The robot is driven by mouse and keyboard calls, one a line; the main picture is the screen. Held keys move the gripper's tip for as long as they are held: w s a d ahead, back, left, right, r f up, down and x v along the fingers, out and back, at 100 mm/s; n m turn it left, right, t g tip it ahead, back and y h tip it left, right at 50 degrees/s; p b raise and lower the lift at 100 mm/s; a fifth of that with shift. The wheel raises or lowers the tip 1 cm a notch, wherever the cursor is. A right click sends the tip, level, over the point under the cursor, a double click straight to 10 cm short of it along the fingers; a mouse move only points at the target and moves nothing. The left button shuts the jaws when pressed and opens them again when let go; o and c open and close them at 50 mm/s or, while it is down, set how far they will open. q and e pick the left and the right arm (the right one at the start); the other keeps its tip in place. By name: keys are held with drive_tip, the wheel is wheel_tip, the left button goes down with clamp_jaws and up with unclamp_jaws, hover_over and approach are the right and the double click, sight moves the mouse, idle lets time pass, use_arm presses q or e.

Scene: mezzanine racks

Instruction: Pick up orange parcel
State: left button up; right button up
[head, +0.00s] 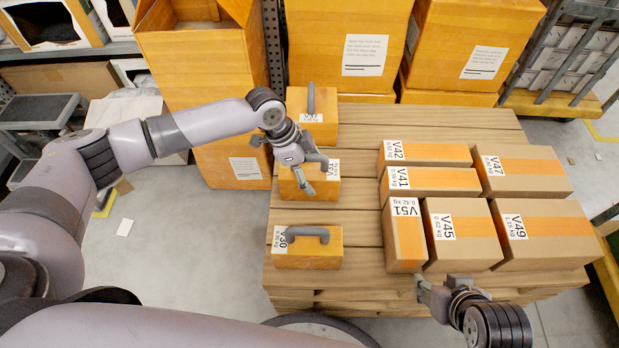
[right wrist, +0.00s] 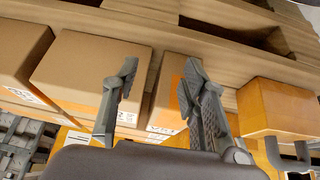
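Three small orange parcels with grey handles line the left side of the wooden pallet in the head view: a back one (head: 298,103), a middle one (head: 328,189) and the front one labelled V30 (head: 308,259). My left gripper (head: 318,178) is over the middle parcel, its fingers spread; it partly hides that parcel's top and handle, and I cannot tell whether it touches. My right gripper (head: 432,292) is at the pallet's front edge, near carton V51. In the right wrist view its fingers (right wrist: 160,78) are apart and empty. An orange parcel (right wrist: 280,108) is at right there.
Brown cartons with orange bands, including V45 (head: 461,251) and V49 (head: 541,248), fill the pallet's right side. Large orange boxes (head: 340,46) stand behind. A bare strip of pallet (head: 358,190) separates parcels and cartons. Racks are at both sides.

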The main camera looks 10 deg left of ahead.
use_arm(q)
drive_tip(key=c, duration=1.7)
drive_tip(key=shift+r, duration=0.25)
drive_tip(key=shift+r, duration=0.25)
drive_tip(key=shift+r+p, duration=0.45)
drive_tip(key=shift+r, duration=0.5)
wheel_tip(320, 180, up, 7)
drive_tip(key=shift+w+f+p, duration=0.1)
drive_tip(key=shift+p, duration=0.9)
use_arm(e)
drive_tip(key=s+d+r+g, duration=0.1)
drive_tip(key=s+g, duration=0.1)
drive_tip(key=s, duration=0.2)
use_arm(q)
wheel_tip(320, 180, up, 10)
drive_tip(key=p, duration=0.2)
drive_tip(key=shift+r, duration=0.2)
use_arm(e)
drive_tip(key=x, duration=0.8)
drive_tip(key=shift+s+f, duration=0.25)
drive_tip(key=shift+f, duration=0.25)
